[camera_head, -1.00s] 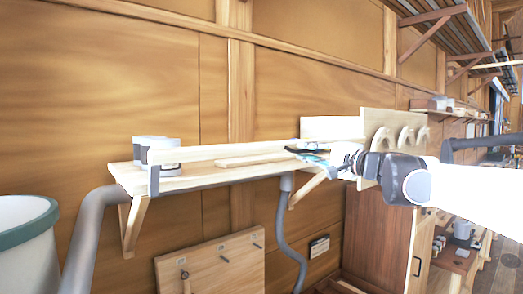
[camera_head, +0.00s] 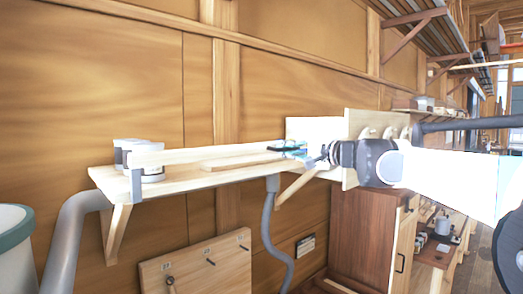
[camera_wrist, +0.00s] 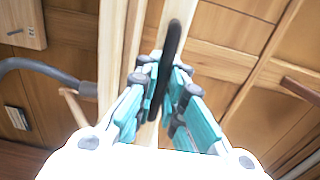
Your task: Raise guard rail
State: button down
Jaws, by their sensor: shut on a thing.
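The guard rail (camera_head: 200,153) is a long pale wooden strip along the front of a wall shelf (camera_head: 185,182). Its left end is by a grey upright bracket (camera_head: 137,186), and a gap shows between the rail and the shelf board. My gripper (camera_head: 292,150) is at the rail's right end. In the wrist view its teal fingers (camera_wrist: 160,100) are shut on a black bar handle (camera_wrist: 168,50), with pale wood running behind it. The exact contact at the fingertips is partly hidden by the fingers.
Grey-white cans (camera_head: 150,172) stand at the shelf's left end, and a loose board (camera_head: 240,161) lies on the shelf. A pale upright panel (camera_head: 362,125) stands close by my wrist. A grey pipe (camera_head: 70,245) and a white bin (camera_head: 12,240) are at the left.

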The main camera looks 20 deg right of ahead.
jog(key=shift+w+a+r, duration=0.1)
jog(key=shift+w+r, duration=0.1)
jog(key=shift+w, duration=0.1)
jog(key=c, duration=2)
grip_release()
jog(key=shift+r, duration=0.1)
